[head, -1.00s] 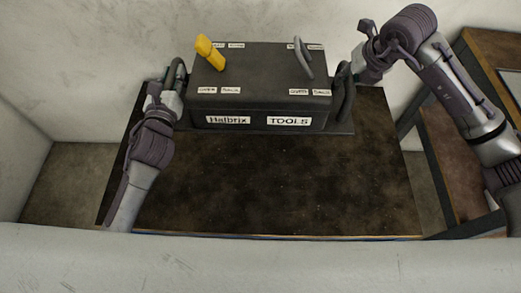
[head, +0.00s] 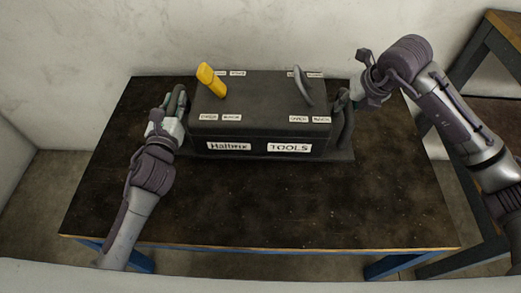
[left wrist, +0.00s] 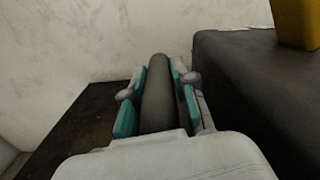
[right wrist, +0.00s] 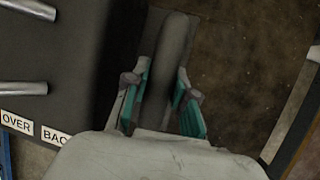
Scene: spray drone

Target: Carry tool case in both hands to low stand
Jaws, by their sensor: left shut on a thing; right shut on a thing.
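The black tool case (head: 262,107), labelled "Halbrix TOOLS", is level and over the far part of a dark-topped low stand (head: 260,205) with blue legs. I cannot tell whether its base touches the top. My left gripper (head: 172,112) is shut on the case's left side handle, a dark bar that shows between the fingers in the left wrist view (left wrist: 157,100). My right gripper (head: 349,94) is shut on the right side handle, which shows in the right wrist view (right wrist: 165,75). A yellow grip (head: 212,80) and a grey curved piece (head: 302,86) stick up from the lid.
A pale wall (head: 190,35) stands close behind the stand. Another wooden-topped bench (head: 495,75) with a dark frame stands at the right, near my right arm. The front of the stand's top is bare.

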